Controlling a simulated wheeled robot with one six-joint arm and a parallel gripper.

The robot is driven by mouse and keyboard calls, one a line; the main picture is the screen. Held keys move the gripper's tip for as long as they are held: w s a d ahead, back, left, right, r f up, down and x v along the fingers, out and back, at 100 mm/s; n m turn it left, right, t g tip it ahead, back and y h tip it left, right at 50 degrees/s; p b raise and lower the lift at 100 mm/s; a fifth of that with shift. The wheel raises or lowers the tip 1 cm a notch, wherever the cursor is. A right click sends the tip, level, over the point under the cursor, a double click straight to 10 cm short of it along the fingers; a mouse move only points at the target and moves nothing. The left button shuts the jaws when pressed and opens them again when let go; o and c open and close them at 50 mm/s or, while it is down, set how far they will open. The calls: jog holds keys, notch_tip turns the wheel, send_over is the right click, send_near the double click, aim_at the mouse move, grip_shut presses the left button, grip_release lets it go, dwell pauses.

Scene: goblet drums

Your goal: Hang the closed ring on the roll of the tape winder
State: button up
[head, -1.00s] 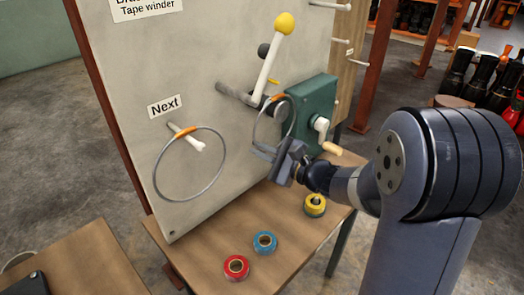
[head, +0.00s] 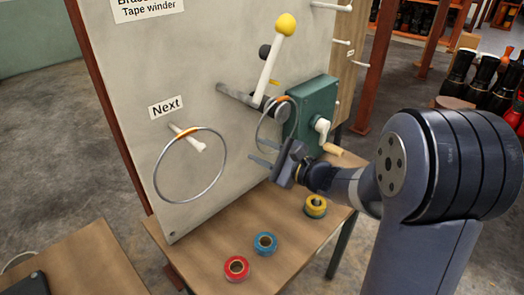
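A thin grey ring with an orange section (head: 260,132) is at the tape winder, its orange top at the dark roll (head: 270,108) beside the green box (head: 312,112). It appears to hang there; the exact contact is too small to tell. My gripper (head: 262,152) is at the ring's lower edge, its two fingers spread apart with the ring's bottom near or between them.
A white lever with a yellow knob (head: 285,24) rises beside the roll. A white crank with a wooden handle (head: 325,136) sticks out of the green box. Red (head: 236,268), blue (head: 265,243) and yellow (head: 315,206) tape rolls lie on the wooden table (head: 200,250) below.

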jog(key=shift+d, duration=0.1)
jog(key=b+v, duration=0.1)
jog(key=v, duration=0.9)
jog(key=shift+s+d, duration=0.2)
jog(key=shift+s, duration=0.05)
jog(key=p+x, duration=0.1)
jog(key=x, duration=0.9)
jog(key=shift+w+a, duration=0.2)
jog(key=shift+a, duration=0.1)
jog(key=shift+w+r+p, duration=0.15)
jog(key=shift+r+p, duration=0.15)
jog(key=shift+p, duration=0.05)
jog(key=shift+r+p, duration=0.2)
jog(key=shift+p, duration=0.1)
jog(key=shift+f, duration=0.15)
